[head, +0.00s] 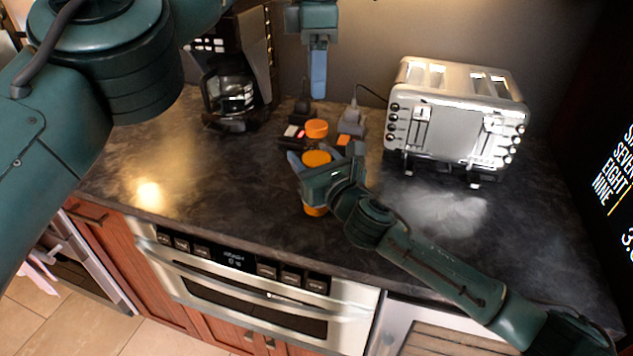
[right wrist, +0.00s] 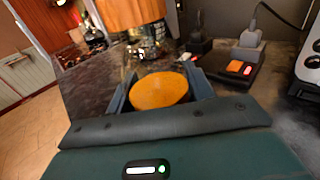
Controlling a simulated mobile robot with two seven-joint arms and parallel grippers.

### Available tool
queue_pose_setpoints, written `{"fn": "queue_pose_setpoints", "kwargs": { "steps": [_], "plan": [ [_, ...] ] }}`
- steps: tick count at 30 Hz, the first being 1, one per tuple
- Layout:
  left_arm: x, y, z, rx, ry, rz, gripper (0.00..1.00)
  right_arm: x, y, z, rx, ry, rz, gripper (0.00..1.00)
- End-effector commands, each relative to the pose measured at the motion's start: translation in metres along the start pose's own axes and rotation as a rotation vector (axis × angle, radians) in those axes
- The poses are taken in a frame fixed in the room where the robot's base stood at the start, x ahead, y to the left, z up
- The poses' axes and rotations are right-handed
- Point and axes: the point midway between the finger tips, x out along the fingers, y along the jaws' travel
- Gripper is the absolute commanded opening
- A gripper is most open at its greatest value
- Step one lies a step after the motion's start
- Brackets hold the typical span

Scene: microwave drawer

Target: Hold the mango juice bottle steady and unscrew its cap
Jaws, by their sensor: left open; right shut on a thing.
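The mango juice bottle stands upright at the counter's front, see-through at the top, with orange juice (head: 316,158) inside. Its orange cap (head: 316,128) sits at the top. In the right wrist view the juice's round top surface (right wrist: 160,92) shows between the fingers and the cap (right wrist: 132,12) is cut by the upper edge. My right gripper (head: 317,172) is shut around the bottle's body, and the gripper hides part of it. My left gripper (head: 319,88) is open, pointing down above the cap with a gap between them. Its fingers overlap in this view.
A coffee maker (head: 240,60) with a glass carafe stands behind left. A silver toaster (head: 455,118) stands to the right. Dark boxes with plugs and an orange-lit switch (head: 344,141) lie behind the bottle. The counter (head: 215,180) is clear at front left.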

Motion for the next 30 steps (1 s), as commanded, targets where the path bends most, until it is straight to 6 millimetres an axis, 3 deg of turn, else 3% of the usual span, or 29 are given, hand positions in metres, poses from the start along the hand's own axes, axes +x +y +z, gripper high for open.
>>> {"fn": "queue_pose_setpoints", "kwargs": {
  "steps": [17,23,30],
  "plan": [
    [0.0001,-0.0001,0.0002,0.044,-0.001,0.000,0.51,-0.0002,-0.0003,-0.0005,0.000,0.001,-0.001,0.00],
    [0.0002,-0.0005,0.0008,0.332,-0.001,-0.001,0.51,-0.0002,-0.0002,-0.0006,0.000,0.001,-0.001,0.00],
    [0.0006,-0.0008,0.0010,0.866,-0.001,-0.002,0.51,-0.0002,-0.0003,-0.0007,0.000,0.001,-0.001,0.00]
  ]
}}
